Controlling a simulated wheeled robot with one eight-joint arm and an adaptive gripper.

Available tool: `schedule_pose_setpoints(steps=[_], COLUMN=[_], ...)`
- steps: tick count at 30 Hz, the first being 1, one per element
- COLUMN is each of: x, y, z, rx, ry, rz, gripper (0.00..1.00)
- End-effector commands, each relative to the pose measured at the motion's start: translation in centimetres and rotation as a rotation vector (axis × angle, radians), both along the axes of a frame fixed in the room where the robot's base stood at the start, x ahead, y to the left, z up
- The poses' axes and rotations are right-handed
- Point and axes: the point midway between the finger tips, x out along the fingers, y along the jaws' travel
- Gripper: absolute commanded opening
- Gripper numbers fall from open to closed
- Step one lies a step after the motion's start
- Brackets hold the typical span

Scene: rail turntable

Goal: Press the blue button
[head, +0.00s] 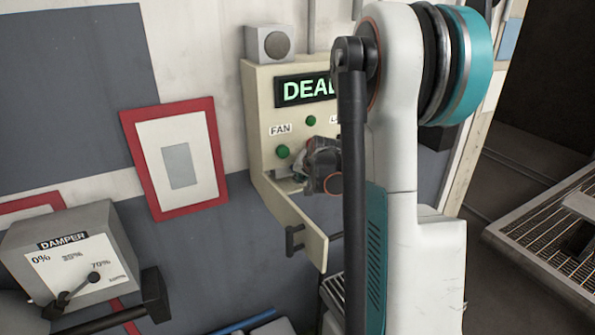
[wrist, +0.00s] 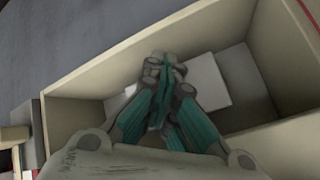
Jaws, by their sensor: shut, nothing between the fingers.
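No blue button shows in either view. The cream control cabinet (head: 262,105) on the wall has a lit display (head: 303,90) whose visible letters read "DEA", a green button (head: 283,152) under the label FAN and another green round one (head: 311,120). My arm hides the cabinet's right part. My gripper (wrist: 162,68) is shut and empty, with its tips over an open cream compartment (wrist: 95,80) in the wrist view. A pale flat block or sheet (wrist: 205,82) lies inside it. In the head view the fingertips are hidden.
A grey DAMPER box (head: 110,235) with a lever stands at left, below a red-framed panel (head: 212,135). A grey speaker-like box (head: 269,44) sits on the cabinet. A metal grating (head: 535,225) is at right.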

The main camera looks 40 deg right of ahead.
Motion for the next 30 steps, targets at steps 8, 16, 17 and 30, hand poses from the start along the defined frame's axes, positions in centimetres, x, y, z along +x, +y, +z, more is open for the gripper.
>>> schedule_pose_setpoints(steps=[8, 16, 17, 30], x=[0.85, 1.22, 1.26, 1.47], y=[-0.24, -0.26, -0.27, -0.21], z=[0.44, 0.46, 0.46, 0.5], rx=[-0.002, -0.001, -0.001, 0.001], ry=[-0.011, -0.012, -0.012, -0.013], rz=[-0.001, -0.001, -0.001, 0.001], gripper=[0.0, 0.0, 0.0, 0.0])
